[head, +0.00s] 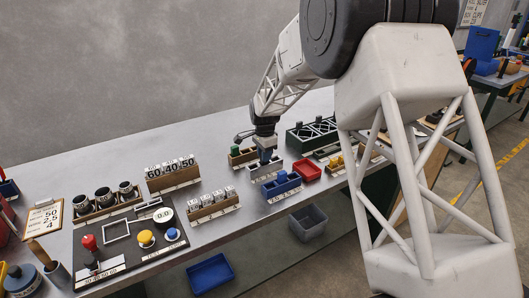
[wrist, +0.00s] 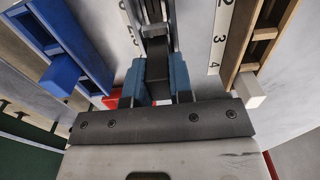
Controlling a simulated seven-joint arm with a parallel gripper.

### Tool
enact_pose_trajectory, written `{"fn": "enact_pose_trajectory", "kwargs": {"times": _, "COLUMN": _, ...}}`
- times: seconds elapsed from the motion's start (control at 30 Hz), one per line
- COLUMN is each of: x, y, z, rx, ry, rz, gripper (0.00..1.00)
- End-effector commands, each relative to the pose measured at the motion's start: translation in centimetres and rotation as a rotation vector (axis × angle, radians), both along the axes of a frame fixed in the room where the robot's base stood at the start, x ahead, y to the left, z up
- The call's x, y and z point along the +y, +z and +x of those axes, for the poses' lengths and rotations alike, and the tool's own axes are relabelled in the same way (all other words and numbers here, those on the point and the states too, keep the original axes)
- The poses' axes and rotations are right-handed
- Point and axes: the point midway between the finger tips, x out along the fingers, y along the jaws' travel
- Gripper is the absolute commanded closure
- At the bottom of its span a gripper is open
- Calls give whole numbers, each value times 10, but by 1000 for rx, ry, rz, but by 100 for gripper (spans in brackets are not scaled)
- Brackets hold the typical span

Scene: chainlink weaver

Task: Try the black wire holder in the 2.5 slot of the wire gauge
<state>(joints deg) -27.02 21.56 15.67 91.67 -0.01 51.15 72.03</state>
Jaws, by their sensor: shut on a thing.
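My gripper (head: 265,157) reaches down over the far part of the bench in the head view. In the wrist view, my gripper (wrist: 158,82) has its blue fingers shut on a black wire holder (wrist: 157,66), one finger on each side. In front of the holder is a grey, slotted-looking piece between pale strips with printed numbers (wrist: 218,38); it may be the wire gauge. The strip on the right reads 2, 3, 4. The holder's lower end is hidden, so I cannot tell whether it is in a slot.
A blue rack (head: 280,187) and a red tray (head: 307,172) stand near the gripper. A wooden rack (wrist: 248,35) is close on the right in the wrist view. A dark green rack (head: 312,135) stands beyond. A button panel (head: 130,243) is at the left. A grey bin (head: 308,222) lies below the bench edge.

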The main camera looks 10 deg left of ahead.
Motion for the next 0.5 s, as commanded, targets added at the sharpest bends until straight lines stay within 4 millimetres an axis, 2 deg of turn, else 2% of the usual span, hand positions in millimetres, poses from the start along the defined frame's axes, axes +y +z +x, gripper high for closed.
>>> {"fn": "enact_pose_trajectory", "kwargs": {"times": 0.33, "x": 0, "y": -1, "z": 0, "rx": -1, "ry": 0, "rz": 1, "gripper": 100}}
{"fn": "enact_pose_trajectory", "kwargs": {"times": 0.37, "x": 0, "y": -1, "z": 0, "rx": -1, "ry": 0, "rz": 1, "gripper": 76}}
{"fn": "enact_pose_trajectory", "kwargs": {"times": 0.5, "x": 0, "y": -1, "z": 0, "rx": -1, "ry": 0, "rz": 1, "gripper": 55}}
